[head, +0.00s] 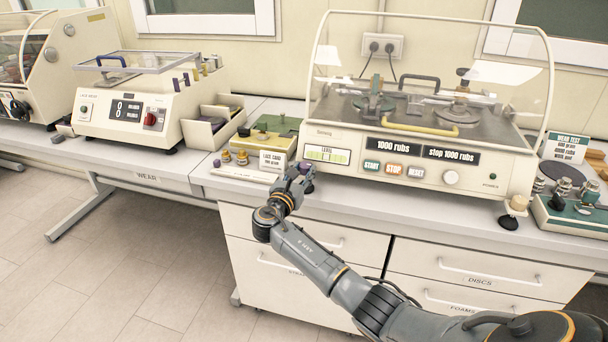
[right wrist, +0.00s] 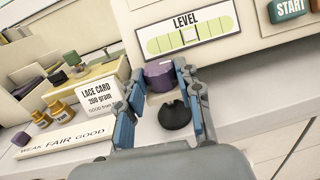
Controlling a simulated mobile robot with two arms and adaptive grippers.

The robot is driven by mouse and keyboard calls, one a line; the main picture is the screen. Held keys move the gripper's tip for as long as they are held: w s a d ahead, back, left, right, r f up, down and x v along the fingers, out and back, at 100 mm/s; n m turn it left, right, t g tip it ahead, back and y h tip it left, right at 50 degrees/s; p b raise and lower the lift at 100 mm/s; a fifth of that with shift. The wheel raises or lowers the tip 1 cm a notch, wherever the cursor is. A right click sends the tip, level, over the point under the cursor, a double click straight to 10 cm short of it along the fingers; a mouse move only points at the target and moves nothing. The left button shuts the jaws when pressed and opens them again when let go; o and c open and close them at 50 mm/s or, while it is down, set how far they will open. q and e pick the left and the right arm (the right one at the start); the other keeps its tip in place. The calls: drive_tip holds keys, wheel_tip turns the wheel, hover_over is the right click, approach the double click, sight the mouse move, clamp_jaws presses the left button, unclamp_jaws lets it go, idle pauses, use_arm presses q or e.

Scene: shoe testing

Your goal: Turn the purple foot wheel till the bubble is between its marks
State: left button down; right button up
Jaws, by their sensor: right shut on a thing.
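The purple foot wheel (right wrist: 158,76) is under the front left corner of the rubbing machine (head: 470,172), with a black foot (right wrist: 174,116) below it. It also shows in the head view (head: 306,167), partly behind the fingers. My right gripper (head: 298,180) is shut on the wheel; in the right wrist view its blue-padded fingers (right wrist: 162,84) stand one on each side of it. The green level (right wrist: 190,36) is on the machine's front just above, and shows small in the head view (head: 327,155). I cannot make out surely where its bubble lies. My left gripper is not in view.
A lace card (right wrist: 99,98) and brass weights (right wrist: 62,112) stand close left of the gripper. A cream foot wheel (head: 518,203) is at the machine's right front corner. Drawers (head: 300,262) are below the bench edge.

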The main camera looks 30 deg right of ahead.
drive_tip(key=shift+m+g+h, duration=0.3)
drive_tip(key=shift+m+g, duration=0.1)
drive_tip(key=shift+g, duration=0.1)
drive_tip(key=o, duration=0.9)
drive_tip(key=v, duration=1.2)
drive_tip(key=shift+a, duration=0.1)
drive_tip(key=shift+w, duration=0.1)
